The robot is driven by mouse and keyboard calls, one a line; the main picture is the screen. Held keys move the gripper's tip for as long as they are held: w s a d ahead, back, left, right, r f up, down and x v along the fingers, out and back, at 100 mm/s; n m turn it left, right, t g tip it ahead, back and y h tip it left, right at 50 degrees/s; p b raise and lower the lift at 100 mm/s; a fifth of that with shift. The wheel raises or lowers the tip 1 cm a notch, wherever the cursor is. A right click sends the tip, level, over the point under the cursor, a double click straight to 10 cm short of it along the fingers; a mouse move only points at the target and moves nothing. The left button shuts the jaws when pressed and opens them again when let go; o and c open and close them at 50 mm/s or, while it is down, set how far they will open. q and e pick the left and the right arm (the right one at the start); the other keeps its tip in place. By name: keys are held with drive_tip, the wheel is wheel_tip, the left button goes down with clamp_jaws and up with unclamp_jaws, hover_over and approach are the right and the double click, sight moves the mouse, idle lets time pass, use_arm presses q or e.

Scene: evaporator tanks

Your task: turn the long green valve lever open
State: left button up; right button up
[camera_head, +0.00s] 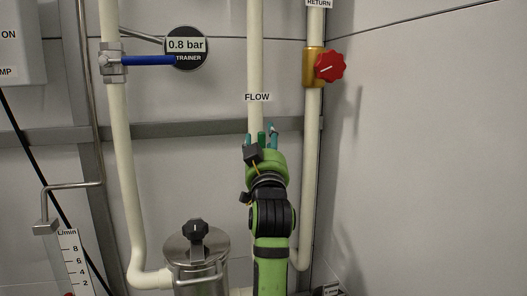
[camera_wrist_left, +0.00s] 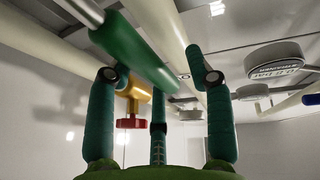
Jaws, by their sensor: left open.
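The long green valve lever (camera_wrist_left: 135,52) shows large in the left wrist view, running from a pale metal stem at upper left down towards the middle. Its free end hangs in the space above the palm, between the spread fingers. My left gripper (camera_wrist_left: 160,85) is open, with teal fingers on both sides of the lever and not closed on it. In the head view my left gripper (camera_head: 262,138) reaches up in front of the white FLOW pipe (camera_head: 256,60). There the hand hides most of the lever and its valve. My right gripper is not in view.
A brass valve with a red knob (camera_head: 330,67) is on the RETURN pipe at right. A blue lever (camera_head: 147,61) and a round 0.8 bar gauge (camera_head: 186,47) are at upper left. A metal canister (camera_head: 196,255) stands left of my arm. The right wall is bare.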

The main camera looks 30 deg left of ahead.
use_arm(q)
wheel_tip(320, 180, up, 8)
drive_tip(key=shift+f, duration=0.1)
idle(0.6)
